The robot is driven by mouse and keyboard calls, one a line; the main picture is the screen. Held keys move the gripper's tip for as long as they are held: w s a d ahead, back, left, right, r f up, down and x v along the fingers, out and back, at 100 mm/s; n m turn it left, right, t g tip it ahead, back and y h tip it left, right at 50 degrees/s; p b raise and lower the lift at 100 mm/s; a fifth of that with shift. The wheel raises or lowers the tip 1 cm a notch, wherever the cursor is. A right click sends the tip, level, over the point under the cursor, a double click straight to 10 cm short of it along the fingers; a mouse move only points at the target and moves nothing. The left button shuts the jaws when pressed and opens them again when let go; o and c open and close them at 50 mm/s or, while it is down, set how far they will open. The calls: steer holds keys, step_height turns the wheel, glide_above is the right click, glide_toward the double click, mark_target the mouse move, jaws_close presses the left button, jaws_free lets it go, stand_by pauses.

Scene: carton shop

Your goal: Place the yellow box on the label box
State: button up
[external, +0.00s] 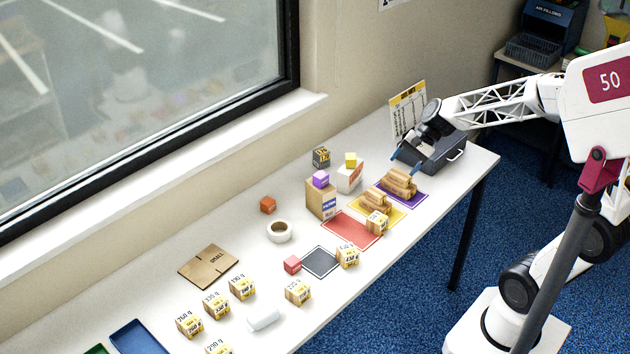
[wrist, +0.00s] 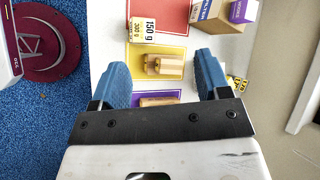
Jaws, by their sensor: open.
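Wooden pieces lie on yellow (external: 392,217) and purple (external: 415,197) mats near my gripper. A grey case (external: 440,153) and upright sheet (external: 407,110) stand at the right. Several weight-marked boxes are at the front left.

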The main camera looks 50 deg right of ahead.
steer(key=s+r+n+h, duration=0.3)
steer(key=s+n+h, duration=0.4)
steer(key=s+n, duration=0.6)
steer(key=s, duration=0.7)
steer(key=shift+s+r+g+h, duration=0.2)
steer(key=shift+s+g+h, duration=0.1)
steer(key=shift+s, duration=0.1)
